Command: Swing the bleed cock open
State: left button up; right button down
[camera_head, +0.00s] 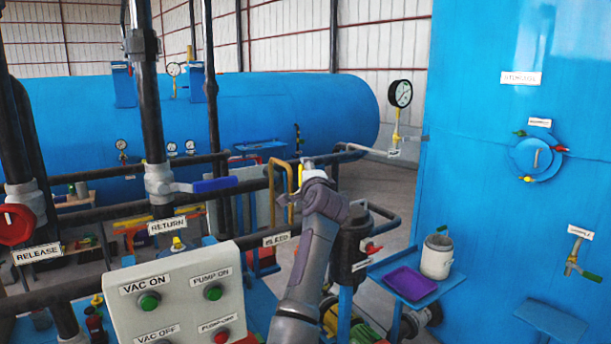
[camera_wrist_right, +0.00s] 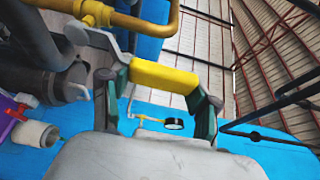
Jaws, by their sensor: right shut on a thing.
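The bleed cock's yellow lever (camera_wrist_right: 163,77) lies across between the two fingers of my right gripper (camera_wrist_right: 155,90) in the right wrist view. The fingers are closed on the yellow sleeve. A grey metal arm (camera_wrist_right: 92,37) joins the lever to the cock by the brass pipe (camera_wrist_right: 150,22). In the head view a bit of the yellow lever (camera_head: 299,174) shows beside my right gripper (camera_head: 312,174), above the BLEED label (camera_head: 276,239). My wrist hides most of the cock there. My left gripper is not in view.
A blue-handled RETURN valve (camera_head: 205,186) and a red RELEASE valve (camera_head: 15,224) are to the left. The control box (camera_head: 180,295) stands in front. A pressure gauge (camera_head: 400,94), a side shelf (camera_head: 412,288) with a purple tray, and a blue tank (camera_head: 500,150) are to the right.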

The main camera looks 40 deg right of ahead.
jog(key=c, duration=0.6)
grip_release()
jog(key=shift+d+r, duration=0.1)
jog(key=o, duration=0.4)
jog(key=shift+d, duration=0.15)
jog(key=shift+c, duration=0.2)
jog(key=shift+s+a, duration=0.15)
jog(key=shift+a, duration=0.1)
jog(key=v, duration=1.1)
jog(key=shift+s, duration=0.35)
